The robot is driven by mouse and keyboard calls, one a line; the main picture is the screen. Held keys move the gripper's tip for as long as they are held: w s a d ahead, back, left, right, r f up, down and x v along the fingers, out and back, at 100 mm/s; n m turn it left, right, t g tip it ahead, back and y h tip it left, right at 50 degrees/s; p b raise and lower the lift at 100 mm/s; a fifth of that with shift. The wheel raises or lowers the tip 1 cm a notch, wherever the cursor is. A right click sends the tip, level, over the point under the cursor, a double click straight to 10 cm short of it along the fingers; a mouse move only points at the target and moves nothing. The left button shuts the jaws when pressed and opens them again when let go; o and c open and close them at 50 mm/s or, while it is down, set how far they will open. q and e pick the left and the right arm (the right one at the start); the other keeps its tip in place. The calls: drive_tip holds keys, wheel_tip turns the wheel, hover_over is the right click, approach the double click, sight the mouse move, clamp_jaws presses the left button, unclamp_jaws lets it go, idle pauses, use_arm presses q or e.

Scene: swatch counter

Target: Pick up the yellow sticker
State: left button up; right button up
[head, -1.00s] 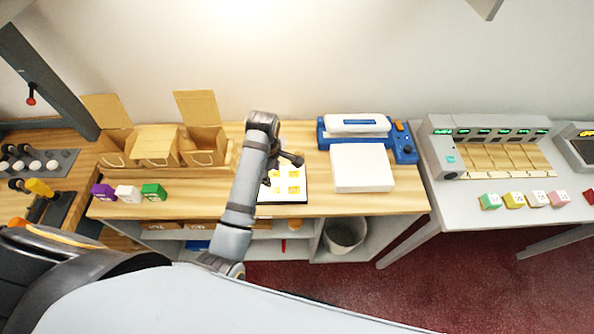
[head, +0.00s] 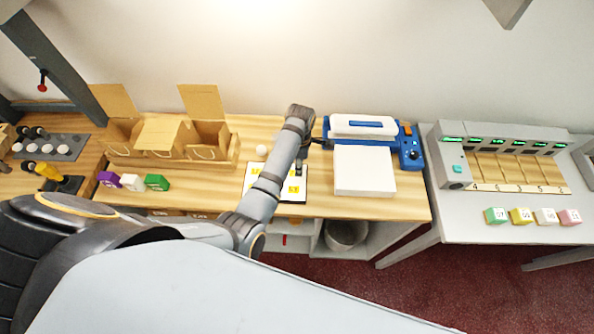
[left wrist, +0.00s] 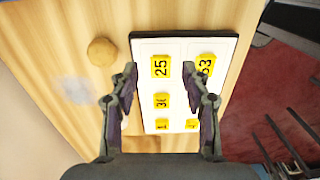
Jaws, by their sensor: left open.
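Several yellow stickers with black numbers lie on a white sheet with a dark edge (left wrist: 233,50) on the wooden counter. In the left wrist view, the "25" sticker (left wrist: 160,66) lies between my fingers' lines, with the "36" sticker (left wrist: 162,101) below it. The "53" sticker (left wrist: 205,64) is partly covered by the right finger. My left gripper (left wrist: 159,82) is open and empty above the sheet. In the head view, my arm covers part of the sheet (head: 297,170). My right gripper is not in view.
A blue and white machine (head: 362,128) with a white block (head: 364,170) stands right of the sheet. Cardboard boxes (head: 160,140) and purple, white and green blocks (head: 157,182) are to the left. A small round object (head: 262,150) sits behind the sheet.

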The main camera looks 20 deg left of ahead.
use_arm(q)
wheel_tip(320, 180, down, 2)
drive_tip(key=shift+s+f, duration=0.1)
drive_tip(key=shift+f, duration=0.55)
drive_tip(key=shift+c, duration=0.5)
drive_tip(key=c, duration=0.7)
drive_tip(key=shift+o, duration=0.2)
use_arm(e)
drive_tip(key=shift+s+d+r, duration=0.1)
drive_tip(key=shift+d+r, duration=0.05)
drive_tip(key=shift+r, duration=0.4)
use_arm(q)
drive_tip(key=shift+p, duration=0.3)
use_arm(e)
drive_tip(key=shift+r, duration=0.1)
